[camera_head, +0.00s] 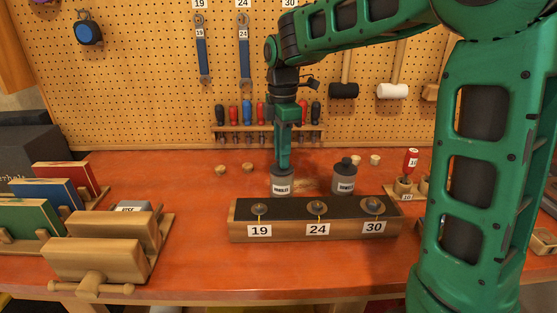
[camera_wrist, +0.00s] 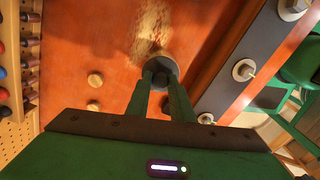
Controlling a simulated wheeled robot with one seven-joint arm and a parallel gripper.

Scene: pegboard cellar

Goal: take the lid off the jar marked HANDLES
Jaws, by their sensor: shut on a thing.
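The jar marked HANDLES (camera_head: 281,184) is a grey jar with a white label, standing on the red-orange bench behind the wooden block. My gripper (camera_head: 283,164) points straight down over it, with its fingertips at the jar's top. In the wrist view my gripper (camera_wrist: 163,75) is shut on the dark lid (camera_wrist: 160,65) of the jar. Whether the lid sits on the jar or is slightly raised cannot be told. The fingers hide part of the lid.
A second grey jar (camera_head: 345,177) with a dark knobbed lid stands close to the right. The wooden block (camera_head: 318,232) marked 19, 24 and 30 lies in front. Small wooden knobs (camera_head: 221,169) lie to the left. A screwdriver rack (camera_head: 266,131) is behind.

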